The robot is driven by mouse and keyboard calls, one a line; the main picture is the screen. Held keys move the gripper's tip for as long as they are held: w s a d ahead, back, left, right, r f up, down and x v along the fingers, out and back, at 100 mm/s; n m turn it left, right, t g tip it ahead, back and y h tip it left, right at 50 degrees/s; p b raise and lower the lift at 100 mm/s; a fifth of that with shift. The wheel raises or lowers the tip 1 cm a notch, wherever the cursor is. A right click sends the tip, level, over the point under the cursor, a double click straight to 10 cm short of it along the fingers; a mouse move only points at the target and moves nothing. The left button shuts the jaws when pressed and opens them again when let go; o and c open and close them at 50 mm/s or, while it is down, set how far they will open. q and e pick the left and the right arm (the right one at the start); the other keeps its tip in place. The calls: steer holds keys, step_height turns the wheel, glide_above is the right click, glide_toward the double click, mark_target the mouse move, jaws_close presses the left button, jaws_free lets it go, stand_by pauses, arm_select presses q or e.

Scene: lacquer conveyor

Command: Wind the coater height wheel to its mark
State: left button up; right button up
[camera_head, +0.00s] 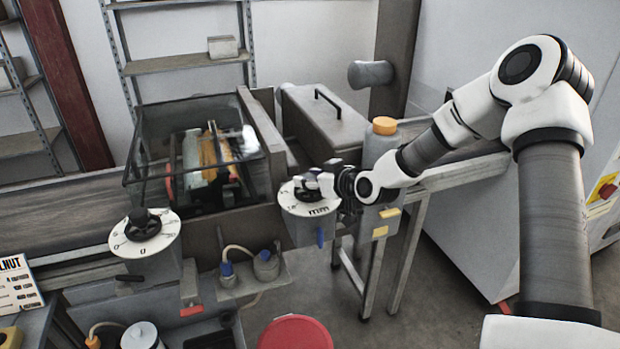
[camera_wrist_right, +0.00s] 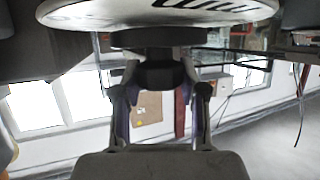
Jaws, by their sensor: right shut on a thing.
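The coater height wheel is the round white dial (camera_head: 305,209) marked "mm", on the front of the machine right of the glass-covered coater. My right gripper (camera_head: 318,184) reaches it from the right and is shut on its knob, which it mostly hides in the head view. In the right wrist view the dial plate (camera_wrist_right: 160,12) crosses the top, and the dark knob (camera_wrist_right: 160,74) sits between the two fingers of my right gripper (camera_wrist_right: 160,92). The wheel's pointer and mark cannot be made out. My left gripper is not in view.
A second white dial (camera_head: 157,246) with a black knob stands at the left. The coater's glass cover (camera_head: 160,140) is behind it. A red round lid (camera_head: 295,333) is below in front.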

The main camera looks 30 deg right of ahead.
steer(key=shift+m+h, duration=0.3)
steer(key=m+h, duration=0.3)
steer(key=h, duration=0.1)
steer(key=shift+a+m, duration=0.15)
steer(key=shift+m, duration=0.15)
steer(key=m+h, duration=0.1)
steer(key=h, duration=0.1)
steer(key=shift+m+g+h+p, duration=0.3)
steer(key=shift+m+g, duration=0.1)
steer(key=m+g+h+p, duration=0.1)
steer(key=m+h, duration=0.1)
steer(key=shift+r+m+g+h+p, duration=0.15)
steer(key=shift+m+g+h+p, duration=1.35)
steer(key=shift+m+h, duration=0.1)
steer(key=shift+m, duration=0.3)
steer(key=shift+f, duration=0.2)
steer(key=o, duration=1.2)
steer(key=shift+c, duration=0.2)
